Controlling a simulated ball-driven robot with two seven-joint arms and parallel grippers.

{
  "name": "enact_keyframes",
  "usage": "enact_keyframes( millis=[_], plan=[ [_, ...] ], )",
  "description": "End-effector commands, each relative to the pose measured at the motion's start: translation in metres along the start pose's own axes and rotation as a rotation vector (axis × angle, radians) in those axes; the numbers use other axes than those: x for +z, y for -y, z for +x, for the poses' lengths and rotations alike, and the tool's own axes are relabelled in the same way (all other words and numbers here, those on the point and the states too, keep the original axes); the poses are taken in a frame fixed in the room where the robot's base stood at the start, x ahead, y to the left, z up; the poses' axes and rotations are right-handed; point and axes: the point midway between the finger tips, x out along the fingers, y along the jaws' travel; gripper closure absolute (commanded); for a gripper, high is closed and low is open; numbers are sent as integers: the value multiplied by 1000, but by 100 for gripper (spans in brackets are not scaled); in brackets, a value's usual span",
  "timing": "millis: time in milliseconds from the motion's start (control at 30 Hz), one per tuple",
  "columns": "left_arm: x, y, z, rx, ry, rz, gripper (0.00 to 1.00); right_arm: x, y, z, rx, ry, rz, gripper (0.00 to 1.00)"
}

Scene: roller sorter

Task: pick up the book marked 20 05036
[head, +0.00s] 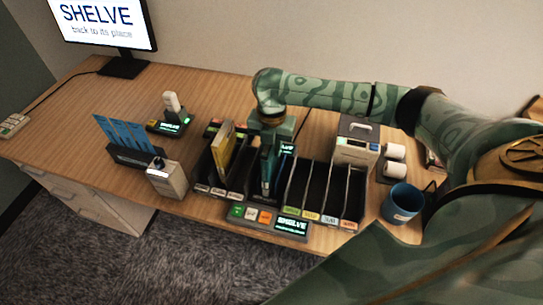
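A sorter rack (318,210) with several dark upright compartments stands near the front edge of the desk. A yellow book (222,148) stands tilted in one of its left compartments. My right gripper (267,186) points down into the rack near its middle, to the right of the yellow book. Its fingertips are among the dividers, and I cannot tell whether they are shut on something there. Any book between or behind them is hidden. No marking 20 05036 is readable on any book. My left gripper is not in view.
A monitor (100,22) reads SHELVE. A handheld scanner (172,104) sits in a dock. Blue cards (122,132) stand in a black holder beside a grey box (167,178). A label printer (356,146), white rolls (396,160) and a blue mug (402,203) are at right.

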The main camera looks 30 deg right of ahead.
Motion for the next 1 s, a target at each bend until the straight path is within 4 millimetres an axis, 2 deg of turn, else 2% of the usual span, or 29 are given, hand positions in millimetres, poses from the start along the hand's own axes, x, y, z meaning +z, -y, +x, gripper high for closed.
enact_keyframes(
  millis=[33,67,367,533,700,1000],
  plan=[
    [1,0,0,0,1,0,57,0,0,0,0,0,0,95],
    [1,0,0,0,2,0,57,0,0,0,0,0,0,100],
    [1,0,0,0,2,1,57,0,0,-1,1,1,0,100],
    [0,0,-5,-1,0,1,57,1,0,-10,2,2,1,100],
    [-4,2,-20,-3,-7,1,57,1,0,-37,3,2,1,100],
    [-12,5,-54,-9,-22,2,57,-45,15,-96,5,2,-3,100]
  ],
)
